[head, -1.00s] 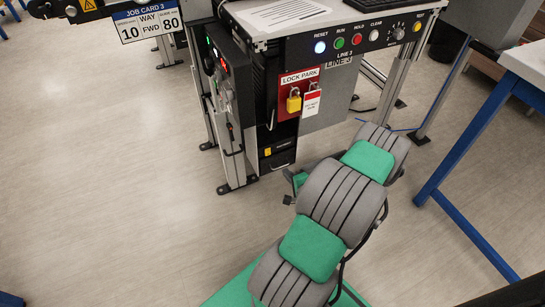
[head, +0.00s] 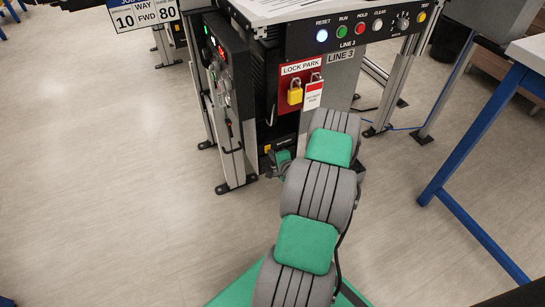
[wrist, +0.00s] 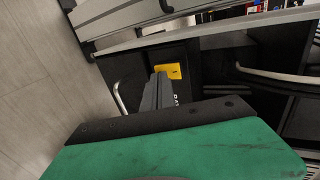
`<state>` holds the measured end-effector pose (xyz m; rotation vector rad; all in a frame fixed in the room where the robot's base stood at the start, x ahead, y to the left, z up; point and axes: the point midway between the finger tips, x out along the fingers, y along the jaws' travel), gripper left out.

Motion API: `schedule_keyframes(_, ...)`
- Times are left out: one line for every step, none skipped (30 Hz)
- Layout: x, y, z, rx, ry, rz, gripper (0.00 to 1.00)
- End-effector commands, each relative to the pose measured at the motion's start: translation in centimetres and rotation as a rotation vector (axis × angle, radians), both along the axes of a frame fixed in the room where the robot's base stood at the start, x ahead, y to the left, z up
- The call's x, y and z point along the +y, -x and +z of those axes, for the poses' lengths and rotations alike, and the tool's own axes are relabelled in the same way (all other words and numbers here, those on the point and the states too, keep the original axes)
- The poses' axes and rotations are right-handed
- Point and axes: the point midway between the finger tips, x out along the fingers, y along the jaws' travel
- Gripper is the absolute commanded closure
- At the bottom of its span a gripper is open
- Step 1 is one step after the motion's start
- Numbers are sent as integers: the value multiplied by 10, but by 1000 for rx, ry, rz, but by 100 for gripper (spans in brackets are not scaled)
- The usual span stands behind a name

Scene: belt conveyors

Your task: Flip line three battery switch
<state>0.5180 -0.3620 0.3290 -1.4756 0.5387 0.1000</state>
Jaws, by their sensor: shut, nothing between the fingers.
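The Line 3 cabinet (head: 345,88) stands at the upper middle of the head view. A black unit (head: 284,142) sits low under it. In the wrist view this black unit (wrist: 138,75) carries a yellow label (wrist: 168,70) and partly hidden white lettering. I cannot make out a switch lever on it. My gripper (wrist: 158,88) is shut and empty, its fingers pointing at the black unit just below the yellow label. I cannot tell whether they touch it. In the head view my gripper (head: 272,167) is small, beside the unit's lower front, mostly behind my arm.
A red lock park board (head: 290,98) with a yellow padlock (head: 295,94) and a tag hangs above. A control box (head: 218,75) and a metal leg (head: 236,165) stand to the left. A blue-legged table (head: 470,130) is at right. Floor at left is clear.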

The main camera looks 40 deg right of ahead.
Motion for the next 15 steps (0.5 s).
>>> schedule_keyframes(0,-1,0,0,0,0,100)
schedule_keyframes(0,0,0,0,0,0,100)
schedule_keyframes(0,0,0,0,0,0,100)
schedule_keyframes(0,0,0,0,0,0,100)
schedule_keyframes(0,0,0,0,0,0,100)
schedule_keyframes(0,0,0,0,0,0,100)
schedule_keyframes(0,0,0,0,0,0,100)
schedule_keyframes(0,-1,0,0,1,0,100)
schedule_keyframes(0,-2,-2,0,1,0,100)
schedule_keyframes(-1,-4,-5,1,2,2,100)
schedule_keyframes(-1,-5,-3,1,1,2,100)
schedule_keyframes(-1,-4,-2,1,1,2,100)
schedule_keyframes(-1,-5,-2,1,1,2,100)
schedule_keyframes(-1,-5,-2,2,2,2,100)
schedule_keyframes(0,-5,-2,1,2,3,100)
